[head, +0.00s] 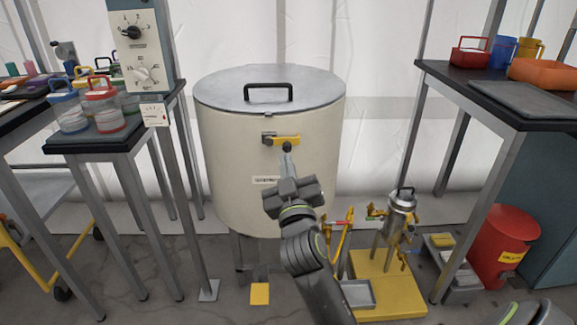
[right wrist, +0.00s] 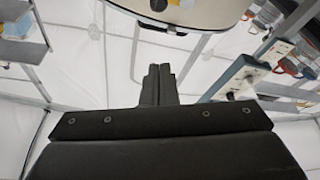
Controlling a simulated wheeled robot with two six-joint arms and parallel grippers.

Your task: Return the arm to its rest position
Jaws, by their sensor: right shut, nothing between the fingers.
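My right gripper (head: 287,156) is in the middle of the head view, its arm coming up from the bottom. It is shut and empty, fingers pointing up and away in front of the cream drum (head: 225,150). Its tips overlap the lower edge of the yellow latch (head: 287,140) in the picture; I cannot tell whether they touch. In the right wrist view the two dark fingers (right wrist: 160,70) lie together with nothing between them. The drum (right wrist: 205,12) shows at the top of that view. My left gripper is not in the head view.
The drum has a grey lid (head: 215,92) with a black handle (head: 268,88). A control panel (head: 139,45) stands left of it. A yellow stand (head: 400,295) with a metal canister (head: 400,210) and a red bucket (head: 505,240) are at right. Black-topped tables flank both sides.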

